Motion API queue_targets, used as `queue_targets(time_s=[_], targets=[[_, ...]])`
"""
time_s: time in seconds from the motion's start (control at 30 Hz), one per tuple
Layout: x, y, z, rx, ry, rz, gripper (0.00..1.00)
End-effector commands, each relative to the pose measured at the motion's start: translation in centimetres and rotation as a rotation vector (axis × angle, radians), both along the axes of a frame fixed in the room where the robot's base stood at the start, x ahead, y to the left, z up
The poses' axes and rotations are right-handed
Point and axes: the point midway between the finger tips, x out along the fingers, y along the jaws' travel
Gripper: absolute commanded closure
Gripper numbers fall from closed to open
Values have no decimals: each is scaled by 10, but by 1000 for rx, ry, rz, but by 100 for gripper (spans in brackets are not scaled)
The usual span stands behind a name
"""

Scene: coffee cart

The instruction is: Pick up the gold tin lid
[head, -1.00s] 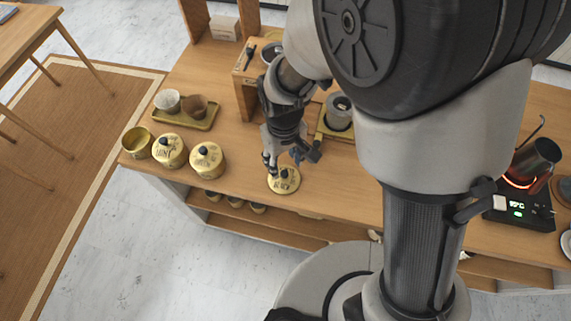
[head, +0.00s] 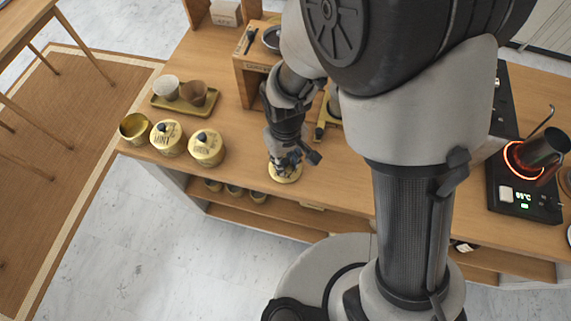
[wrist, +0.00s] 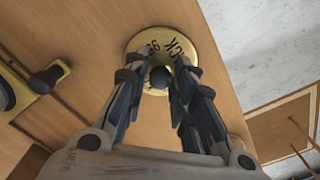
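The gold tin lid (head: 286,174) is round with dark lettering and lies flat on the wooden counter near its front edge. In the wrist view the lid (wrist: 148,38) shows a round black knob (wrist: 160,77) at its middle. My gripper (head: 288,160) is low over the lid, pointing down. In the wrist view my gripper (wrist: 159,75) is open, with its fingers on either side of the knob and small gaps showing. In the head view the gripper hides the knob and part of the lid.
An open gold tin (head: 135,129) and two lidded tins, one marked MINT (head: 167,140) and the other (head: 206,148) beside it, stand left along the counter edge. Behind them is a tray (head: 189,104) with two cups. A hot plate (head: 519,196) with a pot is far right.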

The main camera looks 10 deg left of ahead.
Motion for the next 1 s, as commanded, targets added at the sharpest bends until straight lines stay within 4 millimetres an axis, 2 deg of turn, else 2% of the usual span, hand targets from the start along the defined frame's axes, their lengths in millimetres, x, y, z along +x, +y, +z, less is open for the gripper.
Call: queue_targets(time_s=[0.03,0.3,0.67,0.87,1.0], targets=[[0,0,0,0,0,0,82],[0,0,0,0,0,0,100],[0,0,2,0,0,0,100],[1,0,21,2,-2,0,100],[1,1,51,3,-5,0,100]])
